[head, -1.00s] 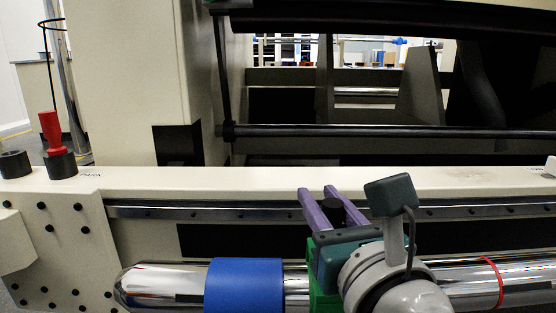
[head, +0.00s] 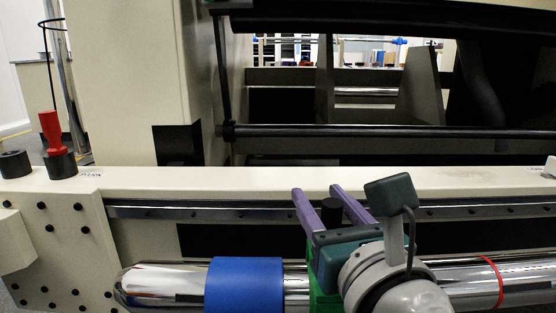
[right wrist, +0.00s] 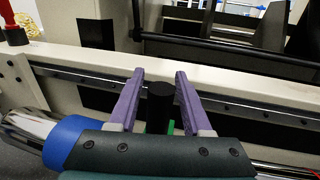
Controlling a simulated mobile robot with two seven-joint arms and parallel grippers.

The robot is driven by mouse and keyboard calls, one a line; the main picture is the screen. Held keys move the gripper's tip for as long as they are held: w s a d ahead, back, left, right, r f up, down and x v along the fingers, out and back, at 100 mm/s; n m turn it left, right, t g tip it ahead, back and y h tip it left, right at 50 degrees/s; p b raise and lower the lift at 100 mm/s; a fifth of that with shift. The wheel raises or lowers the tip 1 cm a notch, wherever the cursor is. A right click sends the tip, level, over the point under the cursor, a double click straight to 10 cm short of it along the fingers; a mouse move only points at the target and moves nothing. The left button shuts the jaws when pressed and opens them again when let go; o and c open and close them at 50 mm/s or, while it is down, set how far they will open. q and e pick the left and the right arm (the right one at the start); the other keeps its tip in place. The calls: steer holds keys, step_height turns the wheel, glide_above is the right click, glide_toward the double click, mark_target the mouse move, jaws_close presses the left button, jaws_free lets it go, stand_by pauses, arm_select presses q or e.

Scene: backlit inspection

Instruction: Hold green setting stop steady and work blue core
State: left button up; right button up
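The blue core (head: 244,285) is a wide blue sleeve around a shiny metal shaft (head: 160,282), low in the head view. It also shows at the lower left of the right wrist view (right wrist: 62,143). The green setting stop (head: 318,299) is right of the core, mostly hidden behind my right gripper. Only a sliver of green (right wrist: 171,127) shows in the right wrist view. A black knob (right wrist: 161,105) stands upright between the purple fingers of my right gripper (head: 317,191), which are spread open with gaps beside it. My left gripper is in neither view.
A red ring (head: 492,281) circles the shaft at the right. A pale beam (head: 240,180) with a metal rail (head: 240,212) runs behind the shaft. A red-handled object (head: 50,132) and a black cylinder (head: 15,164) stand on the beam's left end.

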steer(key=shift+o, duration=0.9)
